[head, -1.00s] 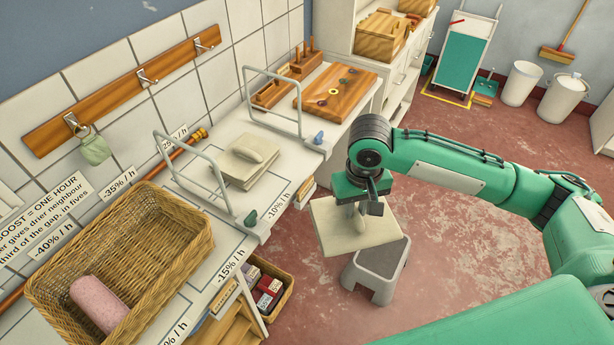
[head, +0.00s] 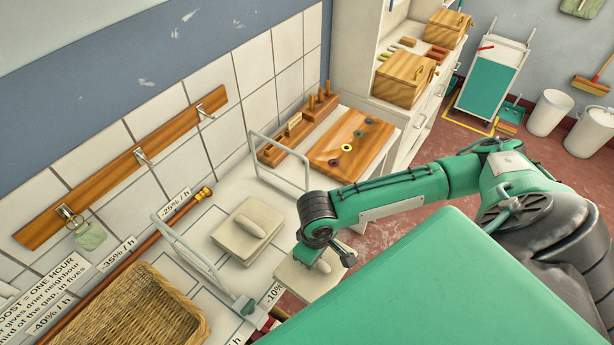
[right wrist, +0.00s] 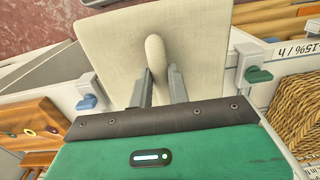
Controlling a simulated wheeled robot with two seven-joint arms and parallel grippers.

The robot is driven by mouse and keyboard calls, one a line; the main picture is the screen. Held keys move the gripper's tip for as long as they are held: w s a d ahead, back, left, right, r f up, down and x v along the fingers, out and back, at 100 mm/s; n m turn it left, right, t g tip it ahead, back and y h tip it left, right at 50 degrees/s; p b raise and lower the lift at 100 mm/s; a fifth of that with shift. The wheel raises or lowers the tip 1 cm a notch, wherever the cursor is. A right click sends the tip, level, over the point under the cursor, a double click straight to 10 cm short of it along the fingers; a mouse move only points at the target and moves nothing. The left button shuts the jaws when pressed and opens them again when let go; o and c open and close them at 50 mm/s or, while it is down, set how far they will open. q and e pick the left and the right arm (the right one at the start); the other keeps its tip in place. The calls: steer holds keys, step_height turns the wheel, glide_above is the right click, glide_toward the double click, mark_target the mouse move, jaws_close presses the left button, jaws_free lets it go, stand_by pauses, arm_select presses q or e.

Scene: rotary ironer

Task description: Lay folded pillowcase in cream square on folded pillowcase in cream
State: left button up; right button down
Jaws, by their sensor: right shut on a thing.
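A cream folded pillowcase (head: 247,232) with a rounded ridge on top lies flat on the white worktop, between two grey wire frames. My right gripper (right wrist: 162,85) is shut on the ridge of another cream folded pillowcase (right wrist: 110,40), which hangs level under it. In the head view this held pillowcase (head: 305,277) is at the worktop's front edge, to the right of and nearer than the lying one. The two are apart, and my arm hides part of the held one. My left gripper is not in view.
Grey wire frames stand at the left (head: 192,252) and back right (head: 280,160) of the lying pillowcase. A wicker basket (head: 140,305) is at the near left. A wooden board with rings (head: 350,143) lies farther back.

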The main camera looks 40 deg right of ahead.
steer(key=shift+s+a, duration=0.1)
steer(key=shift+a, duration=0.1)
steer(key=shift+d+r+p, duration=0.15)
steer(key=shift+r+p, duration=0.05)
steer(key=shift+p, duration=0.45)
steer(key=shift+w+f, duration=0.1)
steer(key=shift+w, duration=0.25)
steer(key=w, duration=0.1)
steer(key=w+a+p, duration=0.1)
steer(key=w, duration=0.1)
steer(key=w+a, duration=0.1)
steer(key=shift+w, duration=0.35)
steer(key=w+a+p, duration=0.1)
steer(key=w+a, duration=0.2)
steer(key=w, duration=0.4)
glide_above(246, 221)
steer(key=s, duration=0.3)
steer(key=shift+d+f, duration=0.2)
steer(key=shift+d, duration=0.25)
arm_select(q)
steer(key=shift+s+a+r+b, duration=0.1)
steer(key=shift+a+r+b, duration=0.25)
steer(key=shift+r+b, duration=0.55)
arm_select(e)
steer(key=shift+w+a+f, duration=0.25)
steer(key=shift+w+f, duration=0.3)
steer(key=shift+w, duration=0.25)
steer(key=shift+w+a+f, duration=0.25)
steer(key=shift+w+f, duration=0.3)
steer(key=shift+w, duration=0.2)
